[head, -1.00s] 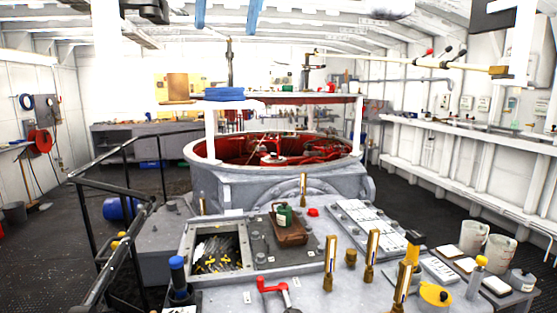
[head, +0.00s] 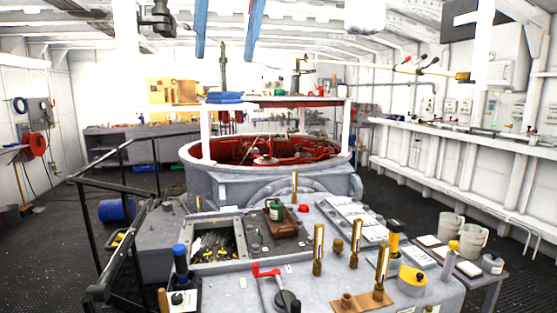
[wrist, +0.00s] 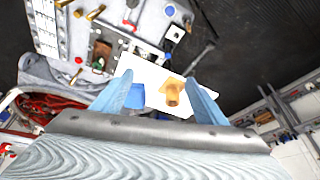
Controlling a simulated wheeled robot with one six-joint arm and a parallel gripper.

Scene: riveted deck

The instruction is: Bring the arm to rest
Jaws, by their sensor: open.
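My gripper (head: 224,58) hangs at the top of the head view, its two blue fingers pointing down and well apart. In the wrist view my gripper (wrist: 157,82) shows both blue fingers spread with a gap between them. It is open and holds nothing. Beyond the fingers, a white surface with a brown piece (wrist: 172,93) and a blue item (wrist: 137,96) shows through the gap; the fingers look apart from these. Most of my arm is out of the head view.
A grey console (head: 235,285) with brass posts, a red-handled lever (head: 267,270) and a green can (head: 276,211) stands in front. Behind it is a round red-lined well (head: 225,150) under a raised shelf with a blue stack (head: 224,97). Black railings (head: 95,255) stand left.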

